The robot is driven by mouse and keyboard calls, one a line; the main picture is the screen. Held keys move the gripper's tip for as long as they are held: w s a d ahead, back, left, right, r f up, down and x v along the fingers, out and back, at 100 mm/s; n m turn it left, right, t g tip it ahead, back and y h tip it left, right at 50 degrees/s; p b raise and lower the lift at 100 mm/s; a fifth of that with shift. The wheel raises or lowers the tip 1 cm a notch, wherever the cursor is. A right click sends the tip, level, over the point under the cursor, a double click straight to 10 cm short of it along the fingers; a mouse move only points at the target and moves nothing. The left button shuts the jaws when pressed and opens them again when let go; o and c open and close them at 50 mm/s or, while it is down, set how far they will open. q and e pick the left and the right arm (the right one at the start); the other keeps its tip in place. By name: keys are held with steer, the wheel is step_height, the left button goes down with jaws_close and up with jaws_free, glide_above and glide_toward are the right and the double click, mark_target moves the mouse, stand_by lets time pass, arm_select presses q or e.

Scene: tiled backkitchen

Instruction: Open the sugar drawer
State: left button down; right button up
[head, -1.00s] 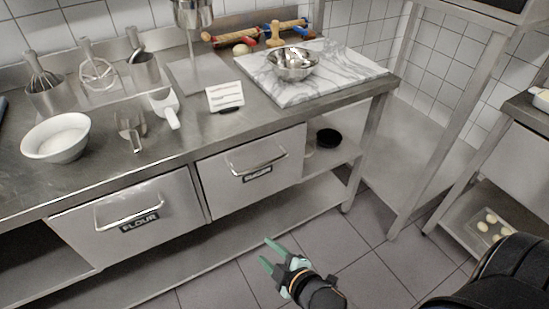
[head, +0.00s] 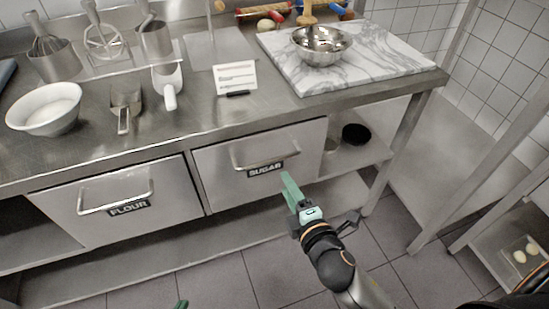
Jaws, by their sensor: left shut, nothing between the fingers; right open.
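The sugar drawer (head: 225,180) is a steel drawer front under the counter, right of the flour drawer, and looks closed. Its bar handle (head: 238,161) runs across the front, with a black SUGAR label (head: 265,170) below it. My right gripper (head: 288,180) has green fingers pointing up at the drawer, just below and right of the handle. It is open and seems empty, with its fingers nearly overlapping in this view; I see no grasp on the handle. Only a green fingertip of my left gripper (head: 182,304) shows at the bottom edge; it is shut and holds nothing visible.
The flour drawer (head: 120,200) looks closed. On the counter (head: 200,130) stand a white bowl (head: 44,110), scoops, a card (head: 235,78) and a marble board (head: 385,62) with a metal bowl (head: 321,45). A lower shelf runs underneath. Floor in front is clear.

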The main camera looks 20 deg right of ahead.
mark_target(272, 159)
steer(key=x, duration=1.1)
steer(key=shift+w+b, duration=0.2)
steer(key=shift+b, duration=0.2)
jaws_close()
stand_by(0.9)
